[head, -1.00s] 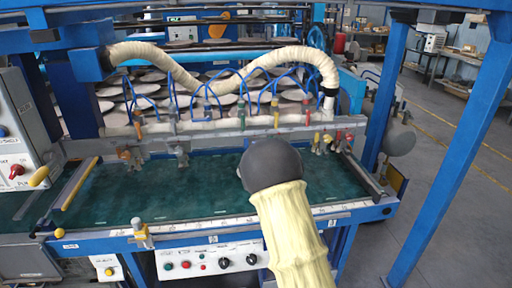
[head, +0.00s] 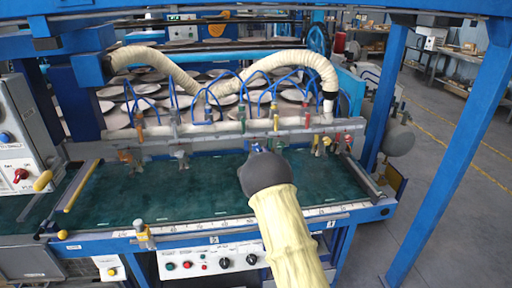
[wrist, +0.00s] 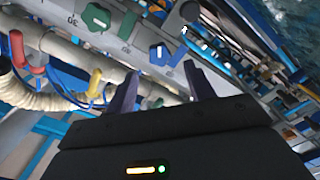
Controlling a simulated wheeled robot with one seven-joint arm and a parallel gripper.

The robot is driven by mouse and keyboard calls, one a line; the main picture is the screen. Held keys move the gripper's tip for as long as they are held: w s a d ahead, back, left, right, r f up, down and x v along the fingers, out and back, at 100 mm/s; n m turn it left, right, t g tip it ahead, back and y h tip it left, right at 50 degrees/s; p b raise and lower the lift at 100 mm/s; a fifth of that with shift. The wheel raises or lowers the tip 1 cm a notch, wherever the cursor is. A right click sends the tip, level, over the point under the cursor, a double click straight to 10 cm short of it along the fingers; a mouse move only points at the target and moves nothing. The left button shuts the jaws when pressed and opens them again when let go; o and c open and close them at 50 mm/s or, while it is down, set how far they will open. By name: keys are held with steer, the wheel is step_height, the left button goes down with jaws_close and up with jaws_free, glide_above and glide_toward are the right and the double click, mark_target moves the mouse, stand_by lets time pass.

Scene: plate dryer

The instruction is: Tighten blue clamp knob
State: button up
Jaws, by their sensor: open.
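The blue clamp knob (wrist: 160,54) with a white mark shows in the wrist view, on a grey rail just beyond my fingertips. In the head view, a bit of blue (head: 258,147) shows right above the dark end of my arm, seemingly the same knob. My gripper (wrist: 161,76) is open and empty, its two dark fingers pointing toward the knob, one on each side of it in the picture. Whether the fingers reach around the knob or stop short of it, I cannot tell. In the head view my arm hides the fingers.
A green knob (wrist: 97,17) sits beside the blue one. Red (wrist: 17,48) and yellow (wrist: 95,82) handles and blue hoses are close by. A cream hose (head: 305,62) arches over the rail (head: 215,127). The green belt (head: 200,190) below is clear.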

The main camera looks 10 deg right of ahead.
mark_target(256, 148)
steer(key=shift+w+p, duration=0.75)
steer(key=shift+w, duration=2.8)
steer(key=c, duration=1)
